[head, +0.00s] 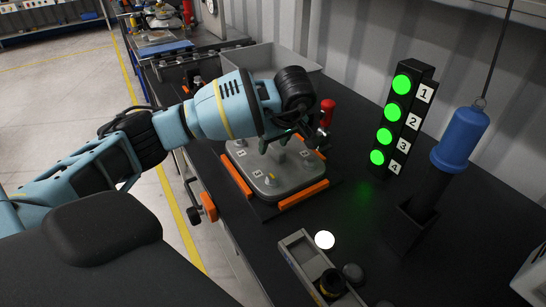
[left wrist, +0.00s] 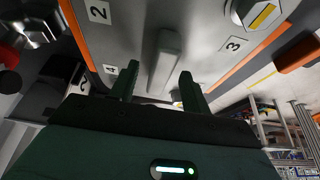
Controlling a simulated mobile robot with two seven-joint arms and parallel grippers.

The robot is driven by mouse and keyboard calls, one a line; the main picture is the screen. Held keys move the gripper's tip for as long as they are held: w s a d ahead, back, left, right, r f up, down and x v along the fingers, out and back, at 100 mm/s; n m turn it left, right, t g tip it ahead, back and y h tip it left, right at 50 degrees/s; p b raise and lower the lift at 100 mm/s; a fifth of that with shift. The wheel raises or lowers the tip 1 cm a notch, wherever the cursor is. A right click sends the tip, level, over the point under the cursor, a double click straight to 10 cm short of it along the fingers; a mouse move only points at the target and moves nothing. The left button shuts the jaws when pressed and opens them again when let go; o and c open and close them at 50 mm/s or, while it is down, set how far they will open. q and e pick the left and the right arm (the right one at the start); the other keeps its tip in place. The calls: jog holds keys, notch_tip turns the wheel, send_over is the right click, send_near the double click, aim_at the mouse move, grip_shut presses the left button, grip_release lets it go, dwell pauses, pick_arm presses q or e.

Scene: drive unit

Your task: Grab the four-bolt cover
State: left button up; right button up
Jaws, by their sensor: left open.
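The four-bolt cover (head: 265,186) is a light grey plate with numbered labels, lying flat in a dark fixture with orange edge pieces (head: 303,194). It also shows in the left wrist view (left wrist: 205,40), with a raised grey handle (left wrist: 165,60) between labels 2 and 3. A bolt head with a yellow stripe (left wrist: 262,14) sits near label 3. My left gripper (head: 276,144) is above the cover, pointing down at it. In the left wrist view its fingers (left wrist: 155,80) are apart, either side of the handle's near end, with nothing held. My right gripper is out of view.
A lamp tower (head: 403,115) with green lights labelled 1 to 4 stands at right. A blue-handled tool (head: 461,138) stands in a black holder. A grey tray (head: 312,262) lies in front. A grey bin (head: 268,57) and a red-handled item (head: 327,112) are behind the cover.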

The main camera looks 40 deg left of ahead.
pick_arm(q)
jog(key=shift+f, duration=0.1)
grip_shut()
dwell(0.3)
dwell(1.1)
jog(key=shift+w+r, duration=0.1)
jog(key=shift+r, duration=0.1)
